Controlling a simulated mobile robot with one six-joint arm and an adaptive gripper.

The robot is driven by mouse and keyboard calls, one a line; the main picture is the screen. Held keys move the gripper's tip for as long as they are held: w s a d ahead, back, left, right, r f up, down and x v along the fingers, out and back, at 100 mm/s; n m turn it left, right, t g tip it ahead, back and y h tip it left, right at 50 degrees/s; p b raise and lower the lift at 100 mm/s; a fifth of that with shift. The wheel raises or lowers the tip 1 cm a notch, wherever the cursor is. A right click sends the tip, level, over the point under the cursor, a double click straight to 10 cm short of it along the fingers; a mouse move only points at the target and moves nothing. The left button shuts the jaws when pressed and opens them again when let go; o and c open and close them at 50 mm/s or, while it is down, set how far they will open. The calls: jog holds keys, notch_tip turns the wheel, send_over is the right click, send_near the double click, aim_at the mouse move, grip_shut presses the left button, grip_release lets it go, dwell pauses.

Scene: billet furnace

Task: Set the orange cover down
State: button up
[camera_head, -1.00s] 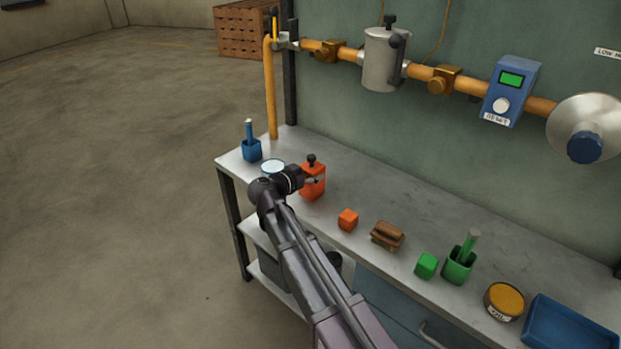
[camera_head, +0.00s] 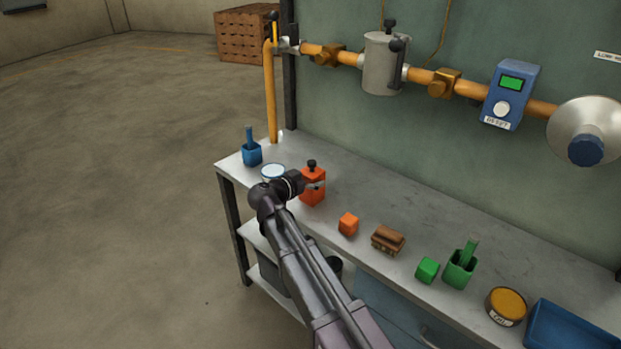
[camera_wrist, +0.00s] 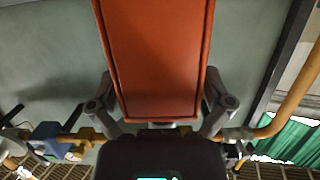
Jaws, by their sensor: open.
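The orange cover (camera_head: 313,186) is a box shape with a black knob on top. It stands upright on the bench, near its left end. My gripper (camera_head: 316,185) is at the cover, low on its side. In the wrist view the cover (camera_wrist: 157,60) fills the upper middle, between the two fingers of my gripper (camera_wrist: 160,115). The fingers are open, one on each side of it. Whether they touch it is hard to tell.
A white-rimmed round dish (camera_head: 272,171) and a blue holder (camera_head: 251,152) stand left of the cover. The bench behind (camera_head: 400,205) is clear.

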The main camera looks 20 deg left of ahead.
jog(key=shift+r, duration=0.1)
jog(key=shift+s+r, duration=0.1)
jog(key=p+v, duration=0.3)
jog(key=v, duration=0.8)
jog(key=shift+s+a, duration=0.15)
jog(key=shift+s, duration=0.2)
